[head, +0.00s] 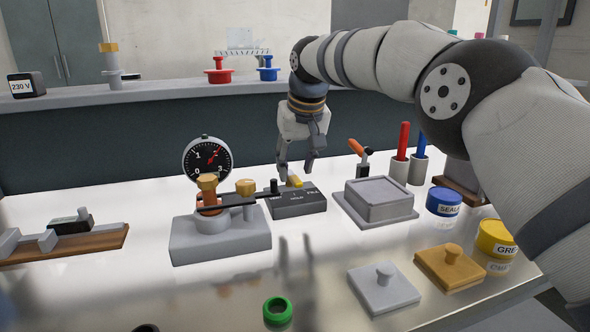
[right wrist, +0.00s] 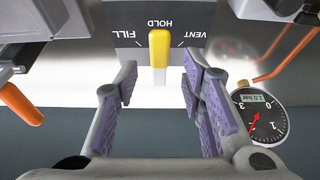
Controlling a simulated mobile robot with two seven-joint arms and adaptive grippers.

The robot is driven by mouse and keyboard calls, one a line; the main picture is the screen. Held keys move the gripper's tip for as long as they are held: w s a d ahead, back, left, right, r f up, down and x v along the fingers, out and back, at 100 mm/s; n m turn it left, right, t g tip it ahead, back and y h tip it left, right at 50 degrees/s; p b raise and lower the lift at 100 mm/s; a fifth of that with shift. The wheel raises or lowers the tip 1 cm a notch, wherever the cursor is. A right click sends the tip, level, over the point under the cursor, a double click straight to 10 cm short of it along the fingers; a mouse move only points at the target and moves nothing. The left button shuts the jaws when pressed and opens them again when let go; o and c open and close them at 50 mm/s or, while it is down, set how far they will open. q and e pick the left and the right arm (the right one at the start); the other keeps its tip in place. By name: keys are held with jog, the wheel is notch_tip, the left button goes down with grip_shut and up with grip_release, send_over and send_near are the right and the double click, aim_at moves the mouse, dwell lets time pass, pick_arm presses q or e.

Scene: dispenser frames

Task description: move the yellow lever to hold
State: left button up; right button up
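The yellow lever (head: 294,181) sits on a dark grey box (head: 299,206) marked FILL, HOLD and VENT. In the right wrist view the yellow lever (right wrist: 159,50) stands straight in line with the word HOLD, between the slanted FILL and VENT marks. My right gripper (head: 300,165) is just above and behind the lever box in the head view. In the right wrist view my right gripper (right wrist: 160,88) is open, its purple-padded fingers apart on either side of the lever, with gaps to it. My left gripper is not in view.
A green ring (head: 277,310) lies in front. The table between is clear.

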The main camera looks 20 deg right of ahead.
jog(key=v, duration=1)
jog(key=shift+r, duration=0.15)
jog(key=shift+s, duration=0.15)
